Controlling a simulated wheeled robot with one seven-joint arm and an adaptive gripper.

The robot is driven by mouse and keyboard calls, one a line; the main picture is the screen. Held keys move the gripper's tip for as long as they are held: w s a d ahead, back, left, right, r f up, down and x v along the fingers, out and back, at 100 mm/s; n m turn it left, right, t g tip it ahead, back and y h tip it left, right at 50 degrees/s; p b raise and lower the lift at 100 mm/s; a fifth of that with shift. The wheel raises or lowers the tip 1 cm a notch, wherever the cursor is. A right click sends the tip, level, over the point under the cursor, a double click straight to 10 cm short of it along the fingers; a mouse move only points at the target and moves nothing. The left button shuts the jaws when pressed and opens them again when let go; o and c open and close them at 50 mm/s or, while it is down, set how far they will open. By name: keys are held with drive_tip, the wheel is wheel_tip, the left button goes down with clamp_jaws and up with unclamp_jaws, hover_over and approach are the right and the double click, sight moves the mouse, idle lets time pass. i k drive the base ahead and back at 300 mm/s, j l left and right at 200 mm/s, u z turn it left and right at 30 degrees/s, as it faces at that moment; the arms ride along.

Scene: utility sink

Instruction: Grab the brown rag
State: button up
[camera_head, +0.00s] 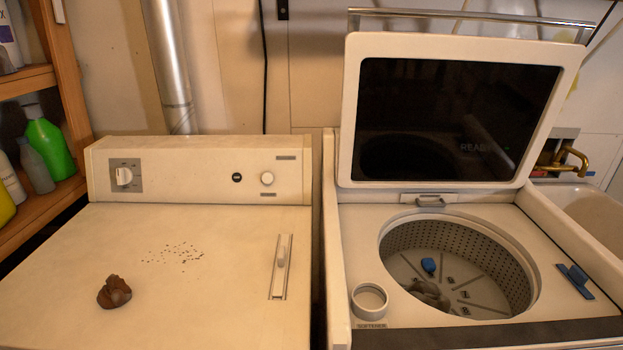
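A small crumpled brown rag (114,292) lies on the flat cream top of the left machine (205,325), toward its front left. Nothing touches or covers it. My gripper does not show in the head view.
Dark specks (174,254) are scattered behind the rag. The right washer (340,270) has its lid (350,110) raised; its drum (440,235) holds a blue item (428,265) and a greyish-brown lump (430,294). A wooden shelf (62,90) with bottles stands left; a sink (585,205) is right.

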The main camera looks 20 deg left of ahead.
sight(114, 295)
drive_tip(key=u, duration=1.9)
drive_tip(key=i+u, duration=0.35)
drive_tip(key=i, duration=0.15)
